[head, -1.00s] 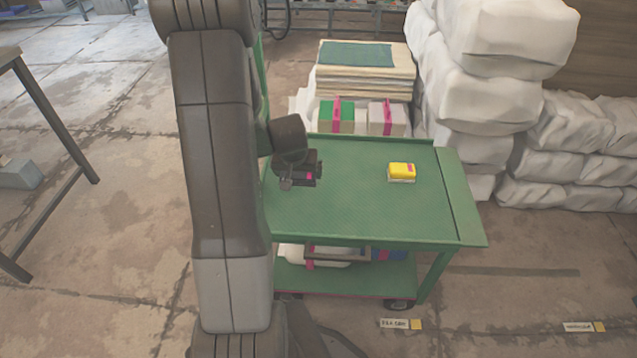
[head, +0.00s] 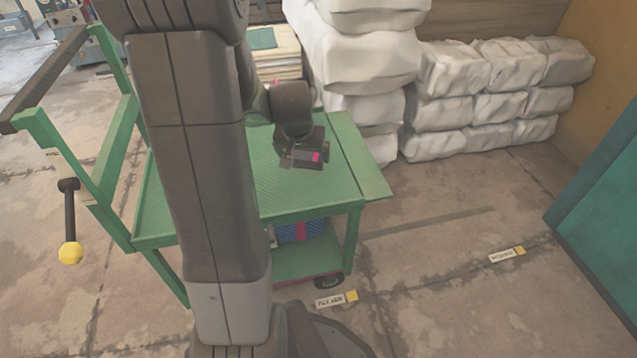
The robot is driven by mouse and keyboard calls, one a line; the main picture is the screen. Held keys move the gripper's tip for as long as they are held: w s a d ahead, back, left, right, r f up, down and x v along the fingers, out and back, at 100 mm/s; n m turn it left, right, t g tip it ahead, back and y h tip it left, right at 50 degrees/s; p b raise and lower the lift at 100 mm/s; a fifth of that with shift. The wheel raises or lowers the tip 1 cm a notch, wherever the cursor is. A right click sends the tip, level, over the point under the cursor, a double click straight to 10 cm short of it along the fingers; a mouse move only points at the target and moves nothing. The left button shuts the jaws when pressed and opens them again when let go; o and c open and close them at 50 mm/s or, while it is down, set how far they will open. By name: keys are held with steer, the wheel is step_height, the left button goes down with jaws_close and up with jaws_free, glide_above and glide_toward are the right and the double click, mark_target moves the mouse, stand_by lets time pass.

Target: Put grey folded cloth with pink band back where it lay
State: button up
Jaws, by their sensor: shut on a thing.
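My gripper (head: 303,157) is over the green trolley's top (head: 290,190), toward its right part. It is shut on a small grey thing with a pink patch (head: 317,157), which fits the grey folded cloth with pink band. The jaws cover most of it. I cannot tell whether it touches the trolley top or hangs above it. The place where it lay cannot be made out.
A blue bundle with a red band (head: 301,231) lies on the trolley's lower shelf. White sacks (head: 365,55) are stacked behind. A pale stack with a green sheet (head: 263,38) is partly hidden by my arm. Floor to the right is clear, with labels (head: 330,301).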

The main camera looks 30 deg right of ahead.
mark_target(305, 181)
step_height(305, 181, down, 8)
steer(key=b, duration=0.2)
steer(key=shift+b, duration=0.35)
steer(key=shift+f, duration=0.1)
steer(key=o, duration=0.7)
steer(key=shift+c, duration=0.2)
steer(key=shift+r, duration=0.2)
steer(key=p+v, duration=0.4)
steer(key=v, duration=0.8)
